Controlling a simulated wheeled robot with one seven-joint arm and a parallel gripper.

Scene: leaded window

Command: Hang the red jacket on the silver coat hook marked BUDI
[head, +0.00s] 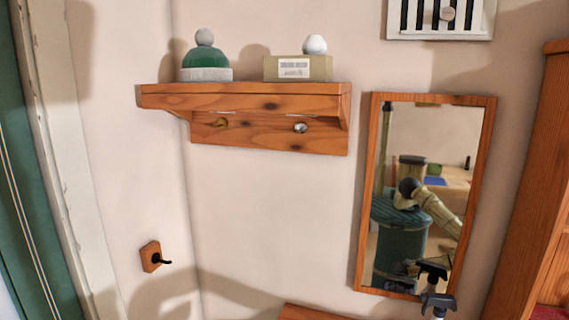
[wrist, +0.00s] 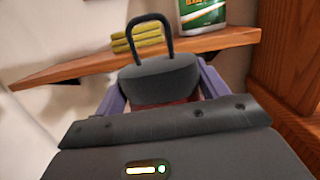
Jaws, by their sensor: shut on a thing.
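The silver hook (head: 300,128) is on the right of the wooden rail under a wall shelf; no name is legible by it. A brass-coloured hook (head: 220,123) is to its left. My gripper (head: 438,300) is low at the right, below the mirror and well below and right of the silver hook. In the wrist view its purple fingers are shut on a dark grey piece with a black upright loop (wrist: 158,80). A little red under that piece appears to be the red jacket (wrist: 168,103); most of the jacket is hidden.
The wall shelf (head: 250,101) bears a green-and-white hat (head: 206,66) and a box (head: 290,68). A black hook (head: 155,259) is on the left wall. A mirror (head: 425,190) reflects me. In the wrist view, a wooden shelf (wrist: 85,68) holds yellow items and a bottle (wrist: 202,14).

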